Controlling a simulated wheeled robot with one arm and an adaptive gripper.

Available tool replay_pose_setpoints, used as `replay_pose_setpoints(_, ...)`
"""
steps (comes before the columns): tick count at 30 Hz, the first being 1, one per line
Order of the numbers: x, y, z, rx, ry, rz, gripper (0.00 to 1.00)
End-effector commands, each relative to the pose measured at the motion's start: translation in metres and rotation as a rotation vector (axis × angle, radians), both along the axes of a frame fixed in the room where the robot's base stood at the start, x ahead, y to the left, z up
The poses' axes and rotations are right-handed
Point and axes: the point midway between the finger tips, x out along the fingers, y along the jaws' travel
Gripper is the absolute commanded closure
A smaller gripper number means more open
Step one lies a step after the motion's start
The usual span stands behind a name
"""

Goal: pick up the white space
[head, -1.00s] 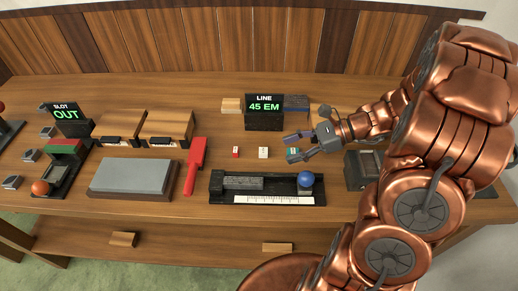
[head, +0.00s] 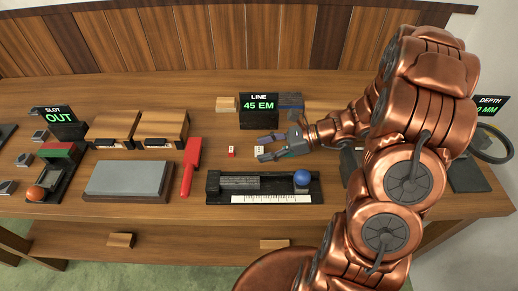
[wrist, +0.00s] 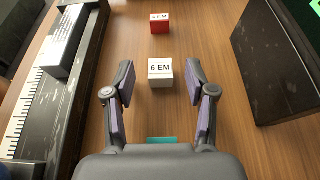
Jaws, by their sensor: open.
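The white space (wrist: 160,74) is a small white block marked "6 EM" standing on the bench; it also shows in the head view (head: 259,152). My gripper (wrist: 159,84) is open, with the white space between its fingertips and a gap on both sides. In the head view my gripper (head: 266,148) reaches in from the right, low over the bench. A red space (wrist: 159,23) stands just beyond the white one, and it shows to its left in the head view (head: 231,152). A teal piece (wrist: 161,140) shows at the palm, mostly hidden.
The black composing stick with a ruler (head: 265,198) and blue knob (head: 302,177) lies at the front. The "LINE 45 EM" display (head: 260,110) stands behind. A red-handled tool (head: 191,165) and grey stone (head: 128,178) are at left. Bare wood surrounds the spaces.

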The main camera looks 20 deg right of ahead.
Motion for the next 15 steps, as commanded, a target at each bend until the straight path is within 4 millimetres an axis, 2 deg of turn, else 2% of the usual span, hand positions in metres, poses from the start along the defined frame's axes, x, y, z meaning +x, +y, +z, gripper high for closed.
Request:
replay_pose_setpoints(8,0.0009,0.0025,-0.0014,0.0,-0.001,-0.001,0.44)
replay_pose_setpoints(15,0.0009,0.0024,-0.0015,0.0,0.0,-0.001,0.67)
